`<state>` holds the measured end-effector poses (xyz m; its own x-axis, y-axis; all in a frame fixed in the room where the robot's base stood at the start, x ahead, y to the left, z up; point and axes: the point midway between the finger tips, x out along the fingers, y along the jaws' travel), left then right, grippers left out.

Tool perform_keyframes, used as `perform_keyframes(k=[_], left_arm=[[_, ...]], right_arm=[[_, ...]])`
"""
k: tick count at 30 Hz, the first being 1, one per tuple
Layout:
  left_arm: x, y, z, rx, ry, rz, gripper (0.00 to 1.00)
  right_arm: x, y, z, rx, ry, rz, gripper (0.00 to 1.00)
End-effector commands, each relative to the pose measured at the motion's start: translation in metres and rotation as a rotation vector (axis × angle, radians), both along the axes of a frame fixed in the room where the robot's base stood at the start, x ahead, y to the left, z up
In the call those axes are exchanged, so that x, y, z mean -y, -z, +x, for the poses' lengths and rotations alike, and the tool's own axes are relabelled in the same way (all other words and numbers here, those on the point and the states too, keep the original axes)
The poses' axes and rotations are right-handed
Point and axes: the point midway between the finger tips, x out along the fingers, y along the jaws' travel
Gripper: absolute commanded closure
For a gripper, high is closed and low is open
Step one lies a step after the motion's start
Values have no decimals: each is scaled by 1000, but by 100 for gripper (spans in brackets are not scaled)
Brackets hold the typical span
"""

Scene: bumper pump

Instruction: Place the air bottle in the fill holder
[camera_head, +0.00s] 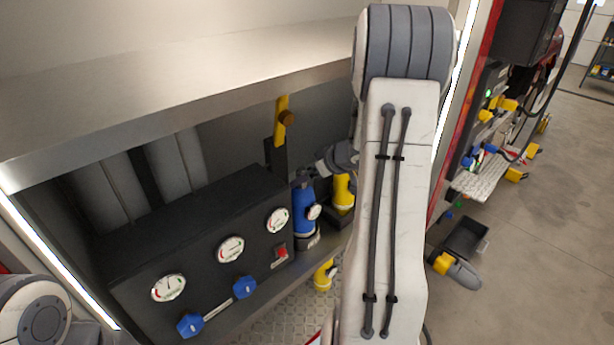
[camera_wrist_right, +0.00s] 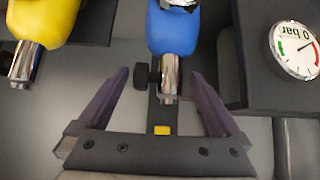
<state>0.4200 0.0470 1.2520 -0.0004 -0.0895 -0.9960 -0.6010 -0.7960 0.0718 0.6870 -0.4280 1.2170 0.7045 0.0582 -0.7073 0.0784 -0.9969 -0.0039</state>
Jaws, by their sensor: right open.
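The fingers show gaps on both sides of the neck. In the head view this gripper is mostly hidden behind my arm. My left gripper is out of view.
A yellow bottle (camera_head: 343,190) stands right of the blue one, and another yellow object (camera_head: 323,275) is lower down. A yellow lever (camera_head: 281,122) rises behind. The black panel (camera_head: 190,255) with gauges and blue knobs closes the left side. A metal ledge (camera_head: 180,95) overhangs the bay.

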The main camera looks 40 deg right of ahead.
Motion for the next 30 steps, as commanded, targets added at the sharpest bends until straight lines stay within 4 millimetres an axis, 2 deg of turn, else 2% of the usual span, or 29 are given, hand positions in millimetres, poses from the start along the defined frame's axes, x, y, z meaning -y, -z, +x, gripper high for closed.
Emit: perform_keyframes(k=[9,18,25,28,30], left_arm=[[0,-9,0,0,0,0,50],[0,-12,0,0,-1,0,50],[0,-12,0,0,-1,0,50],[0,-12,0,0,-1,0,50],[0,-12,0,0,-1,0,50]], right_arm=[[5,-50,-48,2,4,-5,0],[6,-73,-73,0,2,-1,0],[4,-75,-71,3,-1,-5,0],[-7,-82,-53,28,-8,-45,0],[-22,-90,-32,58,-11,-98,0]])
